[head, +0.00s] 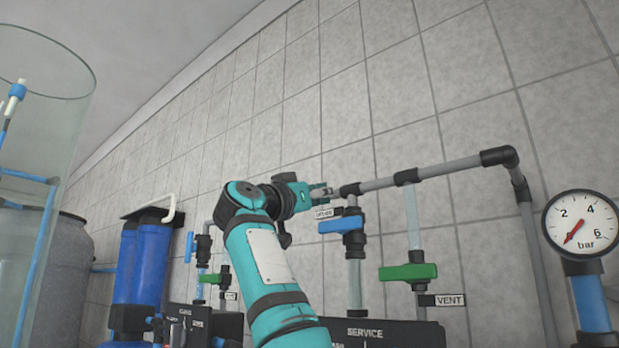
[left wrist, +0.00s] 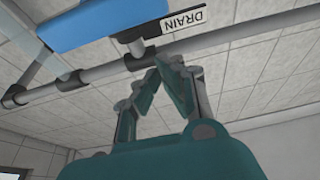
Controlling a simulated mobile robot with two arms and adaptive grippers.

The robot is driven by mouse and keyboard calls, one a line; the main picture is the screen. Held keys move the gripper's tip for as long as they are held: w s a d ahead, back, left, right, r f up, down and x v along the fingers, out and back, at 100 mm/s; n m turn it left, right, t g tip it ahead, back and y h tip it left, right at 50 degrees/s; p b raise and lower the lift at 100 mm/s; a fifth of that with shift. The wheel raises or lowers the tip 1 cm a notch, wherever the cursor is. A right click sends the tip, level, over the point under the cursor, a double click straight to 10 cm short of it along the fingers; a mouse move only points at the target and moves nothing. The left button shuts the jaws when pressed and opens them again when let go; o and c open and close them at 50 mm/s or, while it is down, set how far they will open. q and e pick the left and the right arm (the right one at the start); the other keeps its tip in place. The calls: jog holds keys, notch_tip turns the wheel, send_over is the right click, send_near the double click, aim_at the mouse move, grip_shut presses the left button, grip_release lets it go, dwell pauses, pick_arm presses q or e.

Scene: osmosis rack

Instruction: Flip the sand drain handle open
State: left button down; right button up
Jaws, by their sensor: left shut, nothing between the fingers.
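A blue valve handle (head: 341,225) lies roughly level across a vertical pipe on the tiled wall, with a small white label (head: 323,212) at its left end. In the left wrist view the blue handle (left wrist: 95,22) is close, beside a label (left wrist: 184,20) reading DRAIN, seen upside down. My left gripper (head: 328,190) is just above the handle's left end in the head view, near the grey pipe. In the left wrist view its fingertips (left wrist: 168,66) are together and empty, apart from the handle in the picture. My right gripper is out of view.
A grey pipe (head: 432,170) runs behind and right of the gripper. A green handle (head: 408,272) sits near a VENT label (head: 450,300). A pressure gauge (head: 580,223) is at right. Blue filter housings (head: 150,262) and a clear cylinder (head: 55,120) stand at left.

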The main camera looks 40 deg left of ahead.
aim_at(339, 225)
pick_arm(q)
notch_tip(339, 225, down, 3)
jog(key=shift+f, duration=0.1)
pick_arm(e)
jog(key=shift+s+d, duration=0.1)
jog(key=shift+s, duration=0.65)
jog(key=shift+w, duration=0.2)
pick_arm(q)
jog(key=shift+a+f, duration=0.1)
jog(key=shift+a, duration=0.05)
